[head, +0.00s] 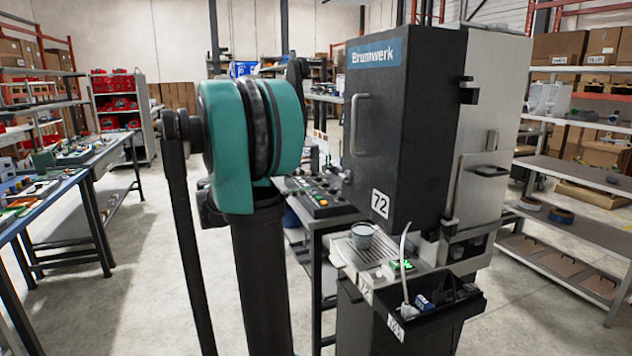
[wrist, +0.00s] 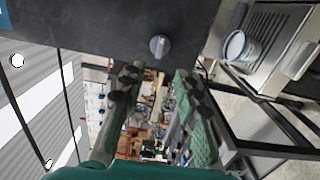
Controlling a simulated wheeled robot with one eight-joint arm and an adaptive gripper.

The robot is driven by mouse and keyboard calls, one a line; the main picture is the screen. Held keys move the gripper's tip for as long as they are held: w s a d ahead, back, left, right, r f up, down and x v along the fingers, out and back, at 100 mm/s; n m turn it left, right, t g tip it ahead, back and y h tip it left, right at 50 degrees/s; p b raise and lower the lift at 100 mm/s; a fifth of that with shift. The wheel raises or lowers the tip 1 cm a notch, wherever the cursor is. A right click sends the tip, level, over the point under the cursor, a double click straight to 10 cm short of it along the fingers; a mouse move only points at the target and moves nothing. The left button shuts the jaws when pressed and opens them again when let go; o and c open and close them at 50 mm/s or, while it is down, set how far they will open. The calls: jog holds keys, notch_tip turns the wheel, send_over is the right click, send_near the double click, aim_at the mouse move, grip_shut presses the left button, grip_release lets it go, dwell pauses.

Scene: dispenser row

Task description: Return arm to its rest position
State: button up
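My gripper (wrist: 157,80) shows in the wrist view with its two fingers apart and only background between them. It is open and empty. In the wrist view the dispenser's dark body (wrist: 90,25) and a grey round knob (wrist: 159,46) lie beyond the fingertips. A small cup (head: 362,236) stands on the dispenser's tray; it also shows in the wrist view (wrist: 236,46), right of the fingers and apart from them.
A black bin (head: 450,308) with small items juts from the dispenser's front. A cluttered workbench (head: 55,190) stands at the left and shelving (head: 570,170) at the right. The floor between bench and arm is clear.

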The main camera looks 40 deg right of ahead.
jog(key=shift+w+a, duration=0.2)
jog(key=shift+a, duration=0.45)
